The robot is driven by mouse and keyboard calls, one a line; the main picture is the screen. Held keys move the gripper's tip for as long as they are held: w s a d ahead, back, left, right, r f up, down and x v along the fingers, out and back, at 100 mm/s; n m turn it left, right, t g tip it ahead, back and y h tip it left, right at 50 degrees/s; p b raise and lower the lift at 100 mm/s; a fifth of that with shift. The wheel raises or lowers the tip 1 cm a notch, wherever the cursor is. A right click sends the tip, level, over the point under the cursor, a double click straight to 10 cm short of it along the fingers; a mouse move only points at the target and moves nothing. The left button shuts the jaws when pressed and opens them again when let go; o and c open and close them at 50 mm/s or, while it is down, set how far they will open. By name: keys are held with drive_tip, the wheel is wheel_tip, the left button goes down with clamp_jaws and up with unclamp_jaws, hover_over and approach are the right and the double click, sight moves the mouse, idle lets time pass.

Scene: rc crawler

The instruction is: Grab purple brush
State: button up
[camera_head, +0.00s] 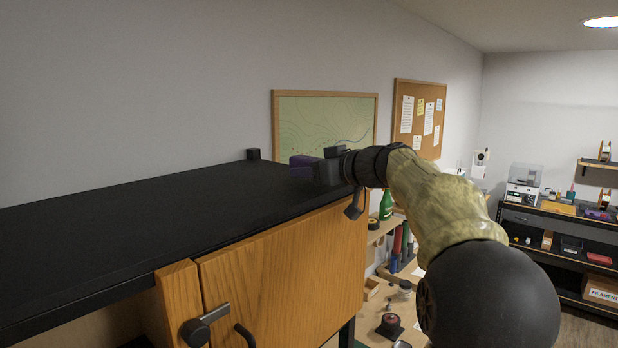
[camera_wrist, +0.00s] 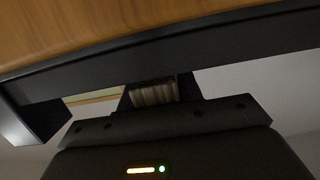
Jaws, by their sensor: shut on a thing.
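The purple brush (camera_head: 301,160) is at the far right end of the black cabinet top, at my gripper's tip. Only a small purple part shows in the head view; my gripper hides the rest. My gripper (camera_head: 317,171) reaches in from the right, low over the top, and is shut on the brush. In the wrist view, pale bristles of the brush (camera_wrist: 153,93) show between the two dark fingers (camera_wrist: 158,90). I cannot tell whether the brush touches the surface.
The black cabinet top (camera_head: 120,220) is otherwise mostly clear, with a small black block (camera_head: 253,154) at its back edge. Wooden doors (camera_head: 285,275) with dark handles are below. A framed map (camera_head: 320,112) hangs on the wall behind. A cluttered workbench (camera_head: 395,320) stands lower right.

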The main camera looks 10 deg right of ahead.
sight(309, 157)
wheel_tip(309, 157, up, 9)
drive_tip(key=shift+f, duration=0.15)
idle(0.8)
